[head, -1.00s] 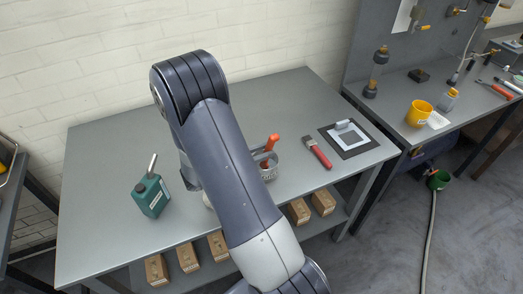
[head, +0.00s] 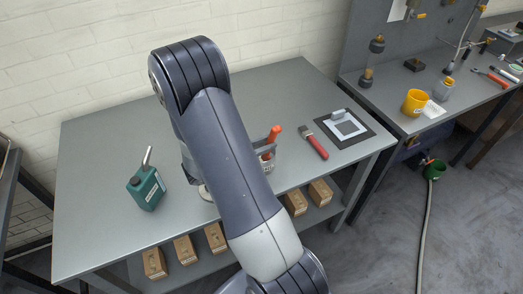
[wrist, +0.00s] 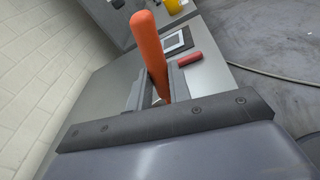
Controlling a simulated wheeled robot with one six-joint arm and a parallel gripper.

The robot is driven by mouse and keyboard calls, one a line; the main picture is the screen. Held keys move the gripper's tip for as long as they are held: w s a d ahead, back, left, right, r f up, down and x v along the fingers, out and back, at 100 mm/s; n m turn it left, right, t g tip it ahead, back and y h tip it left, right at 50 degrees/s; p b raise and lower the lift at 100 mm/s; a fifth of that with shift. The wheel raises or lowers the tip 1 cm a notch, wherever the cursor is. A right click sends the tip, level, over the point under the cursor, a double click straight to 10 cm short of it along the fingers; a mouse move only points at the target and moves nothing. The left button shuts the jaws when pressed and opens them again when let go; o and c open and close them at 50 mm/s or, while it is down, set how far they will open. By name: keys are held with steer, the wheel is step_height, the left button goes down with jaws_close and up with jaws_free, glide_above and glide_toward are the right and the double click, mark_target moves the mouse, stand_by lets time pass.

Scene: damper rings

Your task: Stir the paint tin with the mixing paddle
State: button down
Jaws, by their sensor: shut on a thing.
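An orange handle (head: 274,132), which I take for the mixing paddle's, stands upright behind my forearm in the head view. In the wrist view the orange handle (wrist: 151,50) rises between the two fingers of my gripper (wrist: 158,92), which is shut on it. The paddle's lower part is hidden. A pale grey tin (head: 269,163) shows beside my forearm, below the handle, partly covered. I cannot tell how deep the paddle sits in it.
A green can with a spout (head: 146,188) stands at left on the grey table (head: 105,150). A red-handled brush (head: 314,146) and a dark mat with a white frame (head: 345,129) lie at right. The table's left half is mostly clear.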

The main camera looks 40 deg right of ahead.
steer(key=shift+w+d, duration=0.65)
steer(key=a, duration=0.3)
steer(key=shift+w+a+b, duration=0.15)
steer(key=shift+w+b, duration=0.05)
steer(key=shift+b, duration=0.2)
steer(key=shift+s+d, duration=0.25)
steer(key=shift+s, duration=0.35)
steer(key=shift+s+d, duration=0.2)
steer(key=shift+d, duration=0.75)
steer(key=shift+w+d+b, duration=0.3)
steer(key=shift+w+d, duration=0.1)
steer(key=shift+w, duration=0.35)
steer(key=a, duration=0.3)
steer(key=shift+w+a, duration=0.1)
steer(key=shift+w, duration=0.05)
step_height(320, 180, up, 9)
steer(key=d+p, duration=0.1)
steer(key=p, duration=0.5)
steer(key=shift+d, duration=0.3)
